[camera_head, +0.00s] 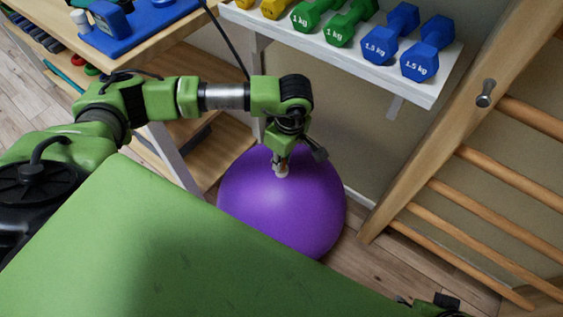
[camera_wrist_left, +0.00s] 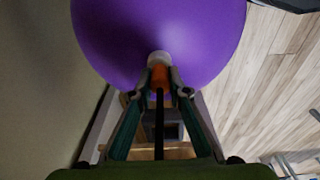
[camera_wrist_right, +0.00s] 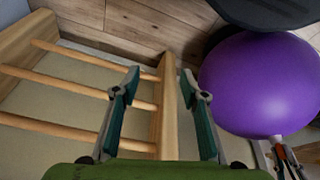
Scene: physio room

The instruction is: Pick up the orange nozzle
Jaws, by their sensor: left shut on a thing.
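The orange nozzle (camera_wrist_left: 159,76) has a pale, whitish end and sits between the fingertips of my left gripper (camera_wrist_left: 160,92). In the head view my left gripper (camera_head: 281,157) points down, with the pale end of the nozzle showing below it against the purple ball (camera_head: 270,215). I cannot tell whether the nozzle touches the ball. The fingers are shut on the nozzle and hide part of its sides. My right gripper (camera_wrist_right: 160,85) is open and empty, with its fingers wide apart in the right wrist view.
A white shelf (camera_head: 430,92) with several dumbbells is above the ball. Wooden wall bars (camera_head: 455,190) stand at the right. A wooden shelf unit (camera_head: 215,155) is at the left.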

